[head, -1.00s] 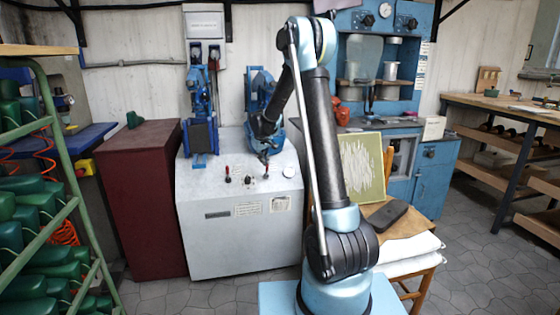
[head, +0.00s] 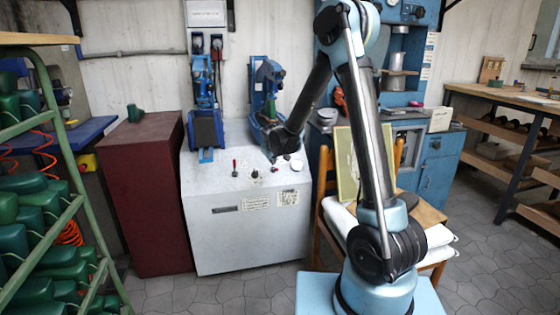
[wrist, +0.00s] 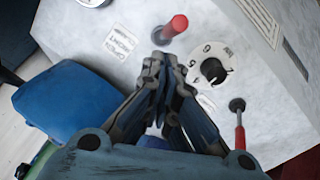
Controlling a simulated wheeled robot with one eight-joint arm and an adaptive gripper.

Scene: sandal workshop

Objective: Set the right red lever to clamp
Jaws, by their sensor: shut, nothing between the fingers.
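The right red lever (wrist: 172,28) shows in the wrist view on the grey-white machine top, near the white gauge. Its red grip is seen nearly end-on, pointing toward the camera. My gripper (wrist: 167,72) is shut and empty, with its fingertips beside and just below this lever in the picture; I cannot tell whether they touch. The left red lever (wrist: 240,135) lies beyond the black knob (wrist: 212,70). In the head view, the left lever (head: 235,167) stands up on the machine, and my gripper (head: 284,156) is over its right part.
The white machine cabinet (head: 240,235) carries blue press units (head: 205,130) at the back, one seen close in the wrist view as a blue pad (wrist: 70,105). A maroon cabinet (head: 140,200) stands left. A chair with a framed panel (head: 347,165) stands right.

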